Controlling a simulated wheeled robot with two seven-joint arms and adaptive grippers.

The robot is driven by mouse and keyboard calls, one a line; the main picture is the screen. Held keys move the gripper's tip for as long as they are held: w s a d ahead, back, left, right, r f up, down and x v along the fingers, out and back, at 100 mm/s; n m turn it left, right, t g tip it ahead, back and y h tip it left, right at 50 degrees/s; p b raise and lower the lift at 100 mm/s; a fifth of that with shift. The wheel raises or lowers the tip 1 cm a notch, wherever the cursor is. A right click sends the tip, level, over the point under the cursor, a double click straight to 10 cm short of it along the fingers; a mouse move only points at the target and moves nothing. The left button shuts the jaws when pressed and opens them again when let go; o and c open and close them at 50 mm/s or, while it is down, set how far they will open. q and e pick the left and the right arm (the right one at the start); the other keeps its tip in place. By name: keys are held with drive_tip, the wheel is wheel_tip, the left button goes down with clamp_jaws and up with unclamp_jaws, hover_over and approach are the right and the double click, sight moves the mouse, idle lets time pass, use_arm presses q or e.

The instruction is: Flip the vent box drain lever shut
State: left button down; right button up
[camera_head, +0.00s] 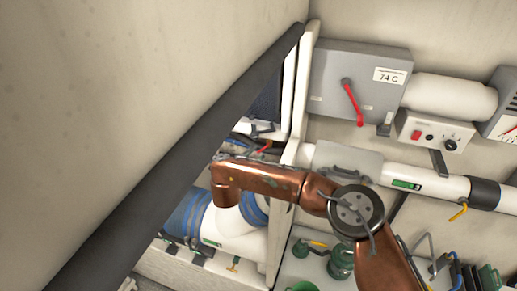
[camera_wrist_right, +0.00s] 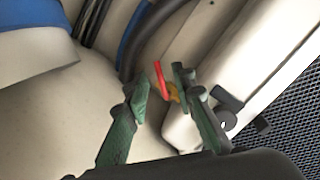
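A small red lever (camera_wrist_right: 160,78) on a brass-yellow valve body (camera_wrist_right: 172,92) shows in the right wrist view, between and just beyond my fingertips. A small red lever (camera_head: 265,147) also shows in the head view, in the gap left of the white post. My right gripper (camera_wrist_right: 160,80) has green fingers spread apart. The right fingertip is very close to the valve; I cannot tell whether they touch. In the head view my copper right arm reaches left across the post, and its fingers cannot be made out. My left gripper is not in view.
A grey box (camera_head: 340,65) with a larger red handle (camera_head: 351,100) hangs on the right wall. A white post (camera_head: 293,165) borders the gap. A white hose (camera_head: 235,232) with blue bands lies below. A dark mesh panel (camera_wrist_right: 290,115) stands right of my gripper.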

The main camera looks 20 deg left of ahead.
sight(260, 151)
drive_tip(key=shift+p+x, duration=0.65)
drive_tip(key=shift+x, duration=1.7)
drive_tip(key=shift+d, duration=0.1)
drive_tip(key=shift+c, duration=0.3)
clamp_jaws()
